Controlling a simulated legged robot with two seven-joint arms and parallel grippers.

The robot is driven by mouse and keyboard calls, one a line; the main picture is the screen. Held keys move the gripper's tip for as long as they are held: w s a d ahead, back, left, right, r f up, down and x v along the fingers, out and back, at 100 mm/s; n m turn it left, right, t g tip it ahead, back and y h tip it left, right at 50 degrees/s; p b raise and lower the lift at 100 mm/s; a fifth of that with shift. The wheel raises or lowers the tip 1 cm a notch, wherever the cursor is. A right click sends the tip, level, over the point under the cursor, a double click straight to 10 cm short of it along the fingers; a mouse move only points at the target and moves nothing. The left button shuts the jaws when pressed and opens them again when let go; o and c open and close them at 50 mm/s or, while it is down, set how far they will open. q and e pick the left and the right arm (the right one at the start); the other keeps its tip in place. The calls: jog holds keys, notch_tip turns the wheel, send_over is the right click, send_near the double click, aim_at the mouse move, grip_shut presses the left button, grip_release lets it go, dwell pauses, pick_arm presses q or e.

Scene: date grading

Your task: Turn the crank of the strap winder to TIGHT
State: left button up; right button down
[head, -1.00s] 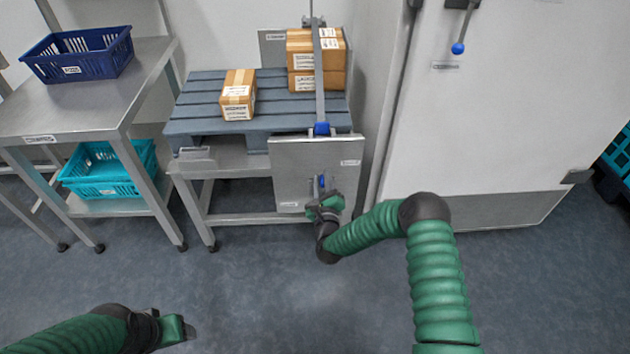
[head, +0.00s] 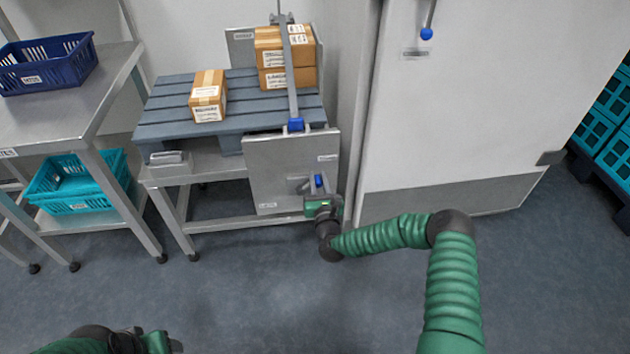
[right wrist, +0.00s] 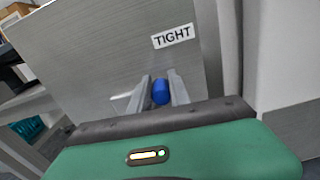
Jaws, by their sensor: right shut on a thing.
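The strap winder's grey metal plate (head: 275,165) stands at the front of the pallet table. A label reading TIGHT (right wrist: 173,37) is on its upper right in the right wrist view. The crank has a blue knob (head: 319,180), which also shows between the fingers in the right wrist view (right wrist: 160,92). My right gripper (head: 320,190) is shut on this knob, at the plate's right part, below the TIGHT label. The strap (head: 290,75) runs up from a blue fitting (head: 295,125) over the boxes. My left gripper (head: 160,342) is at the bottom left, its jaws unclear.
Cardboard boxes (head: 268,57) and a smaller box (head: 207,95) sit on the grey-blue pallet (head: 170,115). A steel table (head: 60,110) with blue and teal crates is at left. A white door (head: 460,110) is close on the right. The floor in front is clear.

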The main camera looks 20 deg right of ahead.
jog(key=shift+s+f, duration=0.2)
jog(key=shift+f, duration=0.5)
jog(key=c, duration=1.2)
grip_release()
jog(key=shift+w+d, duration=0.1)
jog(key=shift+r, duration=0.25)
jog(key=shift+s, duration=0.3)
jog(key=p+v, duration=0.6)
jog(key=v, duration=1)
